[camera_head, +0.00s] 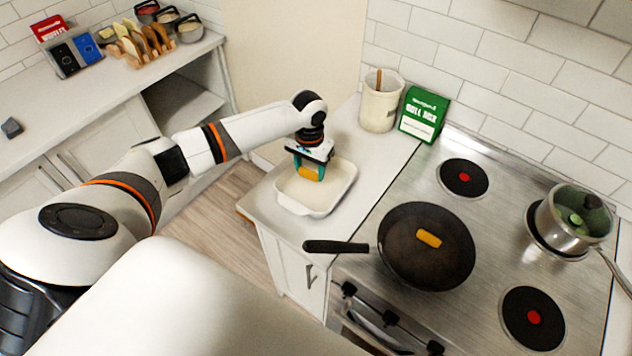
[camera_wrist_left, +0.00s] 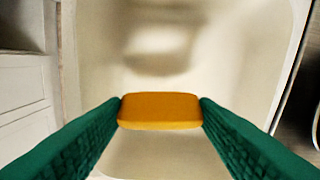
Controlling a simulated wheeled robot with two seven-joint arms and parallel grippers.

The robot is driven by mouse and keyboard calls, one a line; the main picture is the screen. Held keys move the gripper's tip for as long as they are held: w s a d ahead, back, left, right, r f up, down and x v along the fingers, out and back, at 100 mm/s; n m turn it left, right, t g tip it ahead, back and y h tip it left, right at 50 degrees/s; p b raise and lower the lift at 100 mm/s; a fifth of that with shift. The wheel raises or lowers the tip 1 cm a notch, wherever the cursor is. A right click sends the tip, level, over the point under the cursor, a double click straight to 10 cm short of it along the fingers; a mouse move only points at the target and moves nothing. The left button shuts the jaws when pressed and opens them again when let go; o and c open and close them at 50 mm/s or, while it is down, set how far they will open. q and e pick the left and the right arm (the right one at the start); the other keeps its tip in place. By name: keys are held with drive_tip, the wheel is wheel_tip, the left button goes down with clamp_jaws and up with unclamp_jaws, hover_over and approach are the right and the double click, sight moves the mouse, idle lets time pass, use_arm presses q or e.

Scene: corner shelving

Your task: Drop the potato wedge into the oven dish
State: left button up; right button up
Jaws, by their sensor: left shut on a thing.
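My left gripper (camera_head: 310,168) is shut on an orange-yellow potato wedge (camera_head: 308,173) and holds it over the white oven dish (camera_head: 345,185). In the left wrist view the wedge (camera_wrist_left: 160,110) sits between the green fingers of the gripper (camera_wrist_left: 160,112), with the pale inside of the dish (camera_wrist_left: 220,60) behind it. A soft shadow shows on the dish floor. The gap between wedge and dish floor is hard to judge. Another wedge-like yellow piece (camera_head: 429,238) lies in the black frying pan (camera_head: 405,265). My right gripper is not in view.
A pot (camera_head: 570,225) with a glass lid stands on the stove (camera_head: 490,215) at the right. A cream utensil crock (camera_head: 380,105) and a green box (camera_head: 423,114) stand at the wall behind the dish. The pan handle (camera_head: 335,247) points left in front of the dish.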

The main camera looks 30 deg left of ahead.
use_arm(q)
drive_tip(key=o, duration=0.9)
drive_tip(key=shift+o, duration=0.7)
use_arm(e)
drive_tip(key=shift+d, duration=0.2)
use_arm(q)
drive_tip(key=shift+r, duration=0.1)
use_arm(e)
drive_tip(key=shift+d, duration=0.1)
use_arm(q)
drive_tip(key=shift+r, duration=0.3)
wheel_tip(320, 180, up, 11)
drive_tip(key=b, duration=0.2)
drive_tip(key=shift+r, duration=0.2)
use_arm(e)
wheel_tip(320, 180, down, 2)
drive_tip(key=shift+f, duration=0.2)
use_arm(q)
drive_tip(key=shift+f, duration=0.1)
